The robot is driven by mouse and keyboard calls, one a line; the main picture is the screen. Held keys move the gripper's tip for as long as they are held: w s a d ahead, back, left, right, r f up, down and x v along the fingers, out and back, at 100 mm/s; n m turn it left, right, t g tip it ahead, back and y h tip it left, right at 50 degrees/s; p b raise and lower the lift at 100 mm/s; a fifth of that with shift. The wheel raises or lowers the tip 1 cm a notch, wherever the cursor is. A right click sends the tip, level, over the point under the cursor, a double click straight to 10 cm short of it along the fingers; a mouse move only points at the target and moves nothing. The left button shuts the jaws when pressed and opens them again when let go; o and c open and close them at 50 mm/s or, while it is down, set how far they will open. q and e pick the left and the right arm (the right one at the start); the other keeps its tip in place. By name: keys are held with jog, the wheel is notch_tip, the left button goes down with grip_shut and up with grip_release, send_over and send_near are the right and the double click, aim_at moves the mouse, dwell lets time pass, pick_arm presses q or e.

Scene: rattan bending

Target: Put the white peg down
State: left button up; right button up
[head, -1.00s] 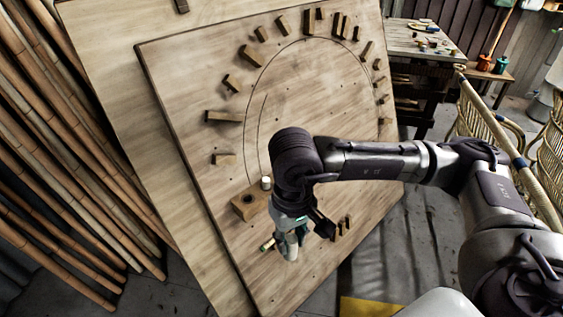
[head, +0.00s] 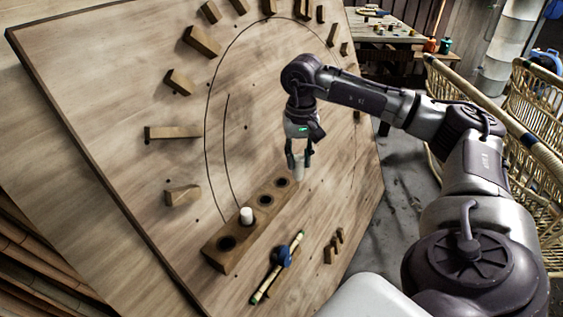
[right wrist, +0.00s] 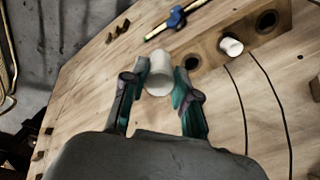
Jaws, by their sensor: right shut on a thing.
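My right gripper (head: 299,158) is shut on a white peg (head: 299,172) just beyond the far end of the wooden block in the head view. The right wrist view shows this peg (right wrist: 159,76) between the two fingers of the gripper (right wrist: 158,88). The block (head: 215,252) lies on the large board and has several dark round holes. A second white peg (head: 246,215) stands in the block; it also shows in the right wrist view (right wrist: 231,46). In that view the held peg is left of an empty hole (right wrist: 192,61). Its height above the board is hard to tell. My left gripper is out of view.
A striped stick with a blue clamp (head: 283,257) lies on the board (head: 110,130) beside the block. Several wooden pegs and blocks ring a drawn arc. A rattan chair (head: 530,120) stands at the right, and a cluttered table (head: 398,30) is at the back.

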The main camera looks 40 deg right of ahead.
jog(key=d+f+m+b, duration=0.2)
jog(key=d+b, duration=0.1)
jog(key=d, duration=0.5)
jog(key=b, duration=0.2)
send_near(282, 173)
notch_tip(282, 173, down, 2)
jog(key=s+a, duration=0.3)
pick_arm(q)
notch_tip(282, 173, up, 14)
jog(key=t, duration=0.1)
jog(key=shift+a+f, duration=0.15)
pick_arm(e)
jog(key=shift+d+f, duration=0.1)
jog(key=shift+f, duration=1.9)
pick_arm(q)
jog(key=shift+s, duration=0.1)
pick_arm(e)
jog(key=shift+f, duration=0.15)
jog(key=o, duration=1)
jog(key=shift+c, duration=0.2)
